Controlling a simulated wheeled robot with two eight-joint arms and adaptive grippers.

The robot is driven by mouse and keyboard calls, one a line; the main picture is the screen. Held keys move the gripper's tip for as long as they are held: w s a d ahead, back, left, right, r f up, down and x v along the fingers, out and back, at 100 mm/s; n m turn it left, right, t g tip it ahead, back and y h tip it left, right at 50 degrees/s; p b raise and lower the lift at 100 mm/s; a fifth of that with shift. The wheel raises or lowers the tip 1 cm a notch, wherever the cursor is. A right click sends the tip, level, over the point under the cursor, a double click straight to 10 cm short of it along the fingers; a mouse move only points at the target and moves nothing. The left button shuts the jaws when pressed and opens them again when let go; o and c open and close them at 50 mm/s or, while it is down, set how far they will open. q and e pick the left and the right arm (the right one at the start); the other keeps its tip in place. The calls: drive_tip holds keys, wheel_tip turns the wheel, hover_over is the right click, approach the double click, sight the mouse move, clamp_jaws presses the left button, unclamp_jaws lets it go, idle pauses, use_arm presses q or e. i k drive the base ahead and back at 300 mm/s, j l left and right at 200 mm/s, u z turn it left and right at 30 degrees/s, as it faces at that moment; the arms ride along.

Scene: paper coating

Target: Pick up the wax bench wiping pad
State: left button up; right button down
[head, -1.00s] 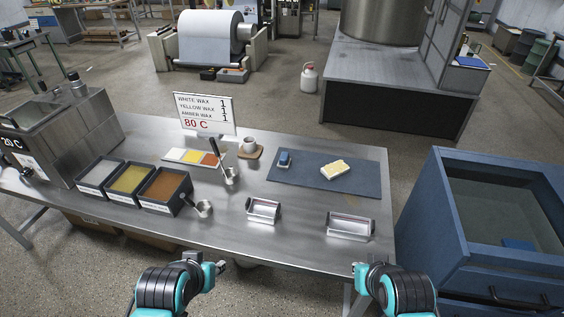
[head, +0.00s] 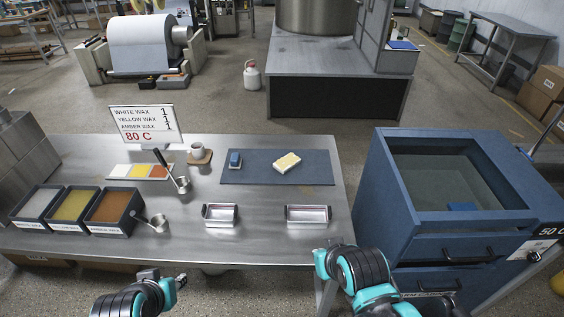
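A small blue block (head: 235,159), which looks like the wiping pad, lies on the left part of a dark blue mat (head: 255,179) on the metal wax bench. A white block with a yellowish top (head: 287,162) lies to its right on the same mat. Another blue pad-like piece (head: 462,206) lies inside the open-topped blue cabinet. My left gripper (head: 178,281) is low in front of the bench's near edge, far from the mat. My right gripper (head: 322,262) is near the bench's front right corner. Both are apart from every object, and their finger openings are too small to judge.
Two metal trays (head: 220,215) (head: 307,214) stand near the bench's front edge. The blue cabinet (head: 447,226) stands right of the bench. Bare bench lies between trays and mat.

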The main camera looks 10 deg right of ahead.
sight(235, 163)
drive_tip(key=z, duration=0.55)
drive_tip(key=j+z, duration=0.2)
drive_tip(key=z, duration=0.35)
drive_tip(key=j+z, duration=0.1)
drive_tip(key=z, duration=0.45)
drive_tip(key=j+z, duration=0.15)
drive_tip(key=z, duration=0.4)
drive_tip(key=j+z, duration=0.1)
drive_tip(key=z, duration=0.45)
drive_tip(key=j+z, duration=0.1)
drive_tip(key=z, duration=1)
drive_tip(key=k+z, duration=0.1)
drive_tip(key=z, duration=0.45)
drive_tip(key=k+j+u, duration=0.15)
drive_tip(key=u, duration=0.55)
drive_tip(key=j+u, duration=0.15)
drive_tip(key=u, duration=0.4)
drive_tip(key=j+u, duration=0.15)
drive_tip(key=u, duration=0.35)
drive_tip(key=j+u, duration=0.1)
drive_tip(key=u, duration=0.45)
drive_tip(key=j+u, duration=0.1)
drive_tip(key=u, duration=0.45)
drive_tip(key=j+u, duration=0.1)
drive_tip(key=u, duration=1)
drive_tip(key=i+u, duration=0.15)
drive_tip(key=u, duration=0.35)
